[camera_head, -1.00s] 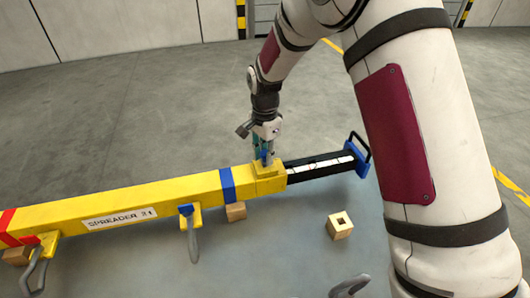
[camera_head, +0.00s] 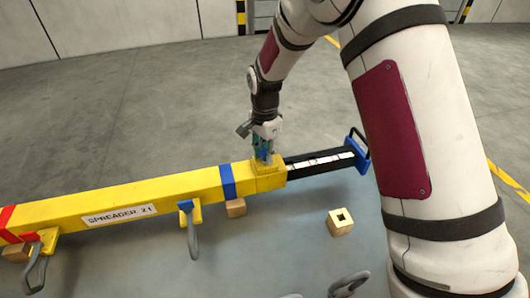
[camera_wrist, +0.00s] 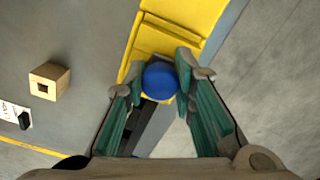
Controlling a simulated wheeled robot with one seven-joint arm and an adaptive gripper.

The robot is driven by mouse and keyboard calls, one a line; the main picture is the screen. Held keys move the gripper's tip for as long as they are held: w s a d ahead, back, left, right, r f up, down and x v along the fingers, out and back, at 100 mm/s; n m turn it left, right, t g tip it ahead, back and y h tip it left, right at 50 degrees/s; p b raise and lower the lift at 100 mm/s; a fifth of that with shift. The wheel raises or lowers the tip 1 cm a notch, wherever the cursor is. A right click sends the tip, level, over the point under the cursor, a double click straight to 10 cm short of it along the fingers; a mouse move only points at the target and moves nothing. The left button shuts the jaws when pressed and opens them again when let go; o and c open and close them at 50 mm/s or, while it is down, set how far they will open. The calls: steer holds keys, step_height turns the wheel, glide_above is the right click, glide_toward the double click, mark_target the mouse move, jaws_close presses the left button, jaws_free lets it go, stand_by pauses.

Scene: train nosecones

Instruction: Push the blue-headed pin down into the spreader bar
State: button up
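The yellow spreader bar (camera_head: 120,198) lies across the head view, with a raised yellow collar (camera_head: 268,180) at its right end. My gripper (camera_head: 264,158) points down at this collar. In the wrist view the pin's round blue head (camera_wrist: 160,80) sits between the two green-padded fingers of my gripper (camera_wrist: 161,76), with a fingertip close against each side. The pin's shank is hidden under the head, so its depth in the bar cannot be seen. The yellow bar end (camera_wrist: 175,25) also shows in the wrist view.
A black inner beam (camera_head: 318,162) with a blue end plate (camera_head: 357,156) extends right from the collar. A holed wooden block (camera_head: 340,222) stands on the grey surface in front. Grey hooks (camera_head: 193,240) hang from the bar. My arm fills the right side.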

steer(key=o, duration=0.5)
step_height(320, 180, up, 12)
stand_by(0.4)
steer(key=shift+r, duration=0.1)
steer(key=s+d+r+n+t, duration=0.2)
steer(key=s+d+r+n, duration=0.3)
steer(key=s+r, duration=0.4)
steer(key=s+d+r+n+t, duration=0.2)
steer(key=s+d+r, duration=0.55)
steer(key=s, duration=0.35)
steer(key=s+d+n+t, duration=0.1)
steer(key=s+n, duration=0.3)
steer(key=s, duration=0.5)
steer(key=shift+s+d+f+t, duration=0.3)
steer(key=shift+s+d+f, duration=0.1)
steer(key=shift+d, duration=0.2)
